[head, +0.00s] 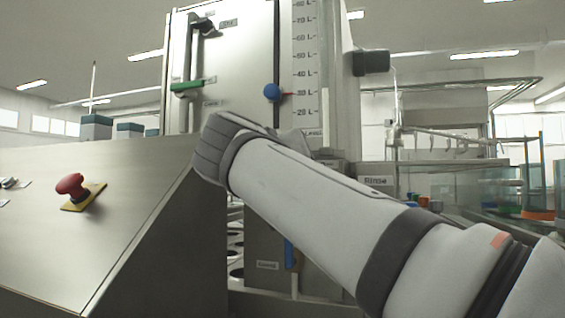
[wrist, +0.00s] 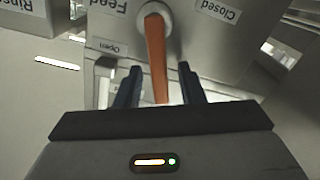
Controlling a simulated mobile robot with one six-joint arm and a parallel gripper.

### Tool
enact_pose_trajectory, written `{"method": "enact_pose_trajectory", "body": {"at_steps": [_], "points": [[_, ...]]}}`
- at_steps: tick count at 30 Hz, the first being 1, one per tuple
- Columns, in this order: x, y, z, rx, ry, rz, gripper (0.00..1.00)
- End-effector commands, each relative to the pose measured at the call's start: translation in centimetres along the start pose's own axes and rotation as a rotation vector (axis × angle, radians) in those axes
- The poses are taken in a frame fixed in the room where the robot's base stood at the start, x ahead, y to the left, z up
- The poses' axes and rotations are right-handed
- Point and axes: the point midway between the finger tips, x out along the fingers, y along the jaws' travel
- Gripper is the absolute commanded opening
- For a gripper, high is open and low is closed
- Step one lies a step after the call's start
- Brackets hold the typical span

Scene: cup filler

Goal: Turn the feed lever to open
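The feed lever (wrist: 156,58) is an orange bar on a round pale pivot in the wrist view. It runs from the pivot down between the fingers of my gripper (wrist: 160,69). The two dark fingers are open, one on each side of the lever, with a visible gap on both sides. The labels appear upside down: "Feed" (wrist: 108,4) left of the pivot, "Open" (wrist: 111,48) at lower left, "Closed" (wrist: 218,11) at upper right. In the head view my arm hides the feed lever, and my gripper cannot be made out.
In the head view the machine carries a green handle (head: 186,87), a dark handle (head: 206,28), a blue knob (head: 272,92) by the scale and a blue lever (head: 290,254) low down. A red knob (head: 70,185) sits on the sloped panel (head: 110,225) at left.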

Motion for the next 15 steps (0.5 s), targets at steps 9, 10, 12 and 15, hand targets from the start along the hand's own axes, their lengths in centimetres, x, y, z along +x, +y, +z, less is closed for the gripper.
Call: {"method": "enact_pose_trajectory", "body": {"at_steps": [9,10,12,15], "points": [[-2.4,-0.1,-0.1,0.0,0.002,-0.005,0.35],[-2.9,0.0,-0.1,0.0,0.002,-0.004,0.35],[-4.0,-0.1,-0.2,0.0,0.001,-0.005,0.35],[-5.5,0.0,-0.2,0.001,0.003,-0.005,0.35]]}}
